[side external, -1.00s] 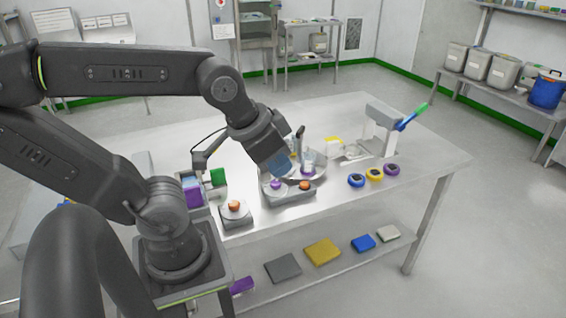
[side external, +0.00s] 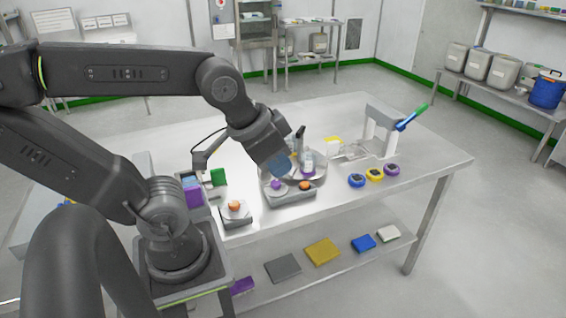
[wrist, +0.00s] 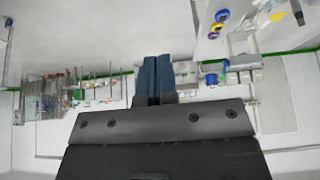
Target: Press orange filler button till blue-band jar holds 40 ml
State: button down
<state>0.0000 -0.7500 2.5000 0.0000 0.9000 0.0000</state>
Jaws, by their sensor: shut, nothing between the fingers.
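An orange button (side external: 235,205) sits on a small grey box at the table's front edge. A second orange button (side external: 305,185) sits beside a purple button (side external: 277,184) on a grey control box; which one is the filler button I cannot tell. Behind that box is a round metal turntable (side external: 320,174) with a clear jar (side external: 307,160) on it. My gripper (side external: 284,172) is shut and empty, pointing down just above the purple button and hiding part of the turntable. Its blue fingers are together in the wrist view (wrist: 152,78). No blue band or fill level can be made out.
A grey stand (side external: 384,125) with a blue-and-green handle stands at the right. Blue, yellow and purple round items (side external: 375,174) lie in front of it. A purple block (side external: 193,193) and a green one (side external: 217,177) are left of my gripper. The right end of the table is clear.

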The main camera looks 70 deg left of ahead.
dwell(0.5)
jog(key=m+t+y, duration=0.1)
jog(key=m+t, duration=0.3)
jog(key=m, duration=0.4)
send_over(305, 185)
notch_tip(305, 185, down, 15)
jog(key=shift+f, duration=4.3)
jog(key=shift+f, duration=0.1)
